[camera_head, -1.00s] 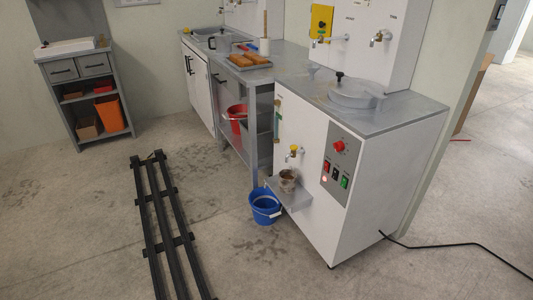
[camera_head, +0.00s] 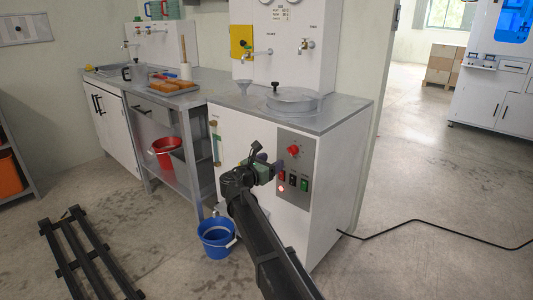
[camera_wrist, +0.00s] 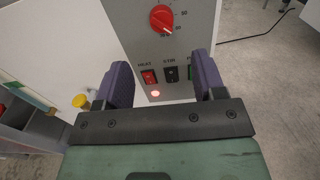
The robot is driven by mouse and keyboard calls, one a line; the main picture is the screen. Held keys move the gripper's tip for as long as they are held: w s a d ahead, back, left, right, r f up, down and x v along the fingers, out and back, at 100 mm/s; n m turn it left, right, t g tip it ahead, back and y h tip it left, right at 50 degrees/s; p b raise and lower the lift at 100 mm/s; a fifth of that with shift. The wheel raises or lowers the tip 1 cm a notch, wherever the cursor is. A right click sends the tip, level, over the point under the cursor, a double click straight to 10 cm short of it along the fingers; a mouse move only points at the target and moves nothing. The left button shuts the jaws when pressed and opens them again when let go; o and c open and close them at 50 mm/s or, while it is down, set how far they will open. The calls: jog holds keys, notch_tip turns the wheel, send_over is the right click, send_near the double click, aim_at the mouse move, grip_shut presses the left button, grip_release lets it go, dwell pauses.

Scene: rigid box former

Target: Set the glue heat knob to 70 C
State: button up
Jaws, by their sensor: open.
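The red heat knob (camera_head: 293,150) sits high on the grey control panel (camera_head: 294,169) on the front of the white machine.
A lidded pot (camera_head: 293,100) is set in the machine's top. A yellow-handled tap (camera_wrist: 81,101) is at left in the wrist view. A blue bucket (camera_head: 216,238) stands on the floor at the machine's left. A black cable crosses the floor at right.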

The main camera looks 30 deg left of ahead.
aim_at(290, 152)
jog(key=x, duration=1.1)
jog(key=shift+c, duration=0.4)
jog(key=c, duration=0.8)
jog(key=shift+m, duration=0.3)
jog(key=m, duration=0.4)
jog(key=shift+s+d+f, duration=0.1)
jog(key=shift+d, duration=0.05)
jog(key=m, duration=0.4)
jog(key=shift+m, duration=0.4)
